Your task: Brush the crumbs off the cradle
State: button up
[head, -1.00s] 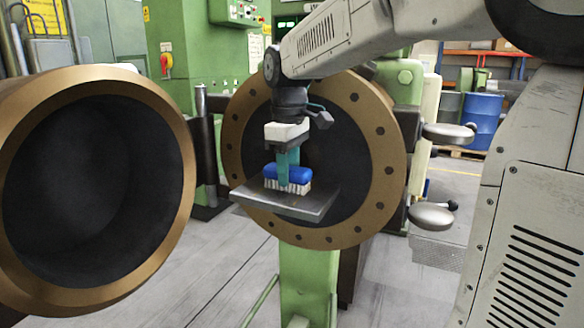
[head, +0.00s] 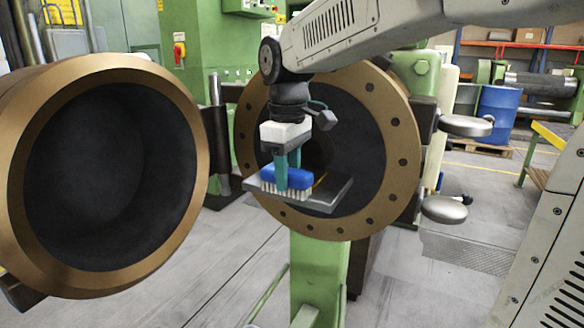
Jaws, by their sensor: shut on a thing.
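My gripper (head: 286,170) is shut on a brush with a blue back (head: 305,178) and pale bristles. It points down and holds the brush over the left front part of the cradle (head: 335,192), a flat grey metal plate in front of the large round opening. The bristles reach the plate's front left edge; whether they touch its surface I cannot tell. A small yellowish patch (head: 320,180) shows on the plate just right of the brush; it is too small to tell whether it is crumbs.
A bronze flange ring (head: 392,215) with bolt holes surrounds the dark opening behind the plate. A large bronze-rimmed open cylinder (head: 198,150) stands at left. Two rounded metal handles (head: 466,125) stick out right of the ring. A green post (head: 318,270) stands below. A blue drum (head: 498,115) is far back right.

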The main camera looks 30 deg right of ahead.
jog(key=shift+s+a, duration=0.2)
jog(key=shift+a, duration=0.05)
jog(key=shift+w+a, duration=0.55)
jog(key=shift+w, duration=0.25)
jog(key=shift+w+d+r, duration=0.1)
jog(key=shift+w+d, duration=0.4)
jog(key=shift+d, duration=0.2)
jog(key=shift+w+d, duration=0.5)
jog(key=shift+d, duration=0.2)
jog(key=shift+w+d, duration=0.75)
jog(key=shift+d, duration=0.3)
jog(key=shift+w+d, duration=0.75)
jog(key=shift+d, duration=0.3)
jog(key=shift+w+d, duration=0.2)
jog(key=shift+d, duration=0.1)
jog(key=shift+w+r, duration=0.1)
jog(key=shift+s+a+r, duration=0.1)
jog(key=shift+s+a, duration=0.75)
jog(key=shift+a, duration=0.25)
jog(key=shift+s+a+f, duration=0.2)
jog(key=shift+s+a, duration=0.8)
jog(key=shift+a, duration=0.35)
jog(key=shift+s+a+f, duration=0.15)
jog(key=shift+s+a, duration=0.85)
jog(key=shift+a, duration=0.3)
